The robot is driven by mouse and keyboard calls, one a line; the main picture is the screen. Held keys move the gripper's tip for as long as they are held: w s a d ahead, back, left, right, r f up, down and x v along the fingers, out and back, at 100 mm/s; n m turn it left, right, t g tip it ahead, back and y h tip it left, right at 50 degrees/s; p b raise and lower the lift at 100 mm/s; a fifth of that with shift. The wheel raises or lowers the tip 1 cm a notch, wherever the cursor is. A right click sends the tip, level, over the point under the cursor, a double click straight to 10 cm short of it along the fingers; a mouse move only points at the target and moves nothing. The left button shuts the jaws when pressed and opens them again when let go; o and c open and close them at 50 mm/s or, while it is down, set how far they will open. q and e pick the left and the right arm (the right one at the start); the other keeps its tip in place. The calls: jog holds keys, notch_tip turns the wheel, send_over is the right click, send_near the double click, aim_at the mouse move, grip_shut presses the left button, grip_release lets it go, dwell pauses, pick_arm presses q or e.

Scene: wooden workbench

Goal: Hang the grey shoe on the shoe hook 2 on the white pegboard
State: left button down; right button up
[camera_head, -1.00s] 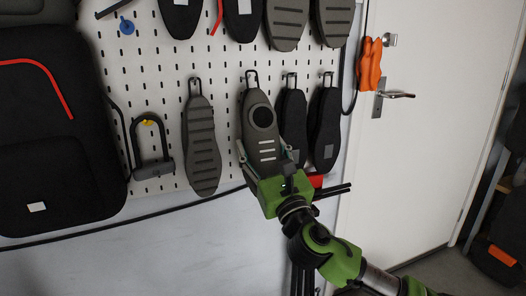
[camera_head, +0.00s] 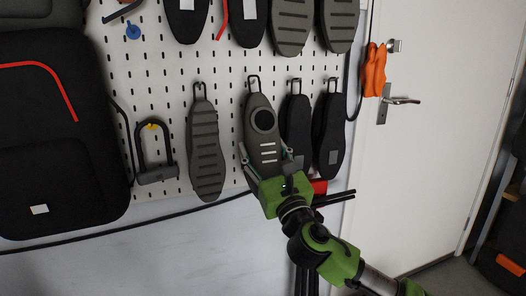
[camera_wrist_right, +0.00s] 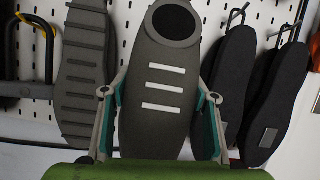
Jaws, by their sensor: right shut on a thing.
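The grey shoe (camera_head: 263,125) with a dark round opening and pale stripes is upright against the white pegboard (camera_head: 228,60), toe end down. A wire hook (camera_head: 253,82) shows at its top in the head view; whether it passes through the shoe I cannot tell. My right gripper (camera_head: 265,168) is shut on the lower part of the shoe. In the right wrist view its two fingers stand on either side of the grey shoe (camera_wrist_right: 163,85). My left gripper is not in view.
Another grey shoe (camera_head: 205,150) hangs to the left and black shoes (camera_head: 296,125) hang close on the right. A U-lock (camera_head: 155,150) and a black bag (camera_head: 60,130) are at left. A white door (camera_head: 440,120) with an orange item (camera_head: 375,70) is at right.

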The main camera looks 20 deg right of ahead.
jog(key=shift+w, duration=0.1)
jog(key=shift+w+f, duration=0.3)
jog(key=shift+w, duration=0.2)
jog(key=shift+f, duration=0.1)
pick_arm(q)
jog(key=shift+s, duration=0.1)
pick_arm(e)
jog(key=shift+w, duration=0.1)
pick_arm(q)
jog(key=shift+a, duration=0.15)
pick_arm(e)
jog(key=o, duration=2)
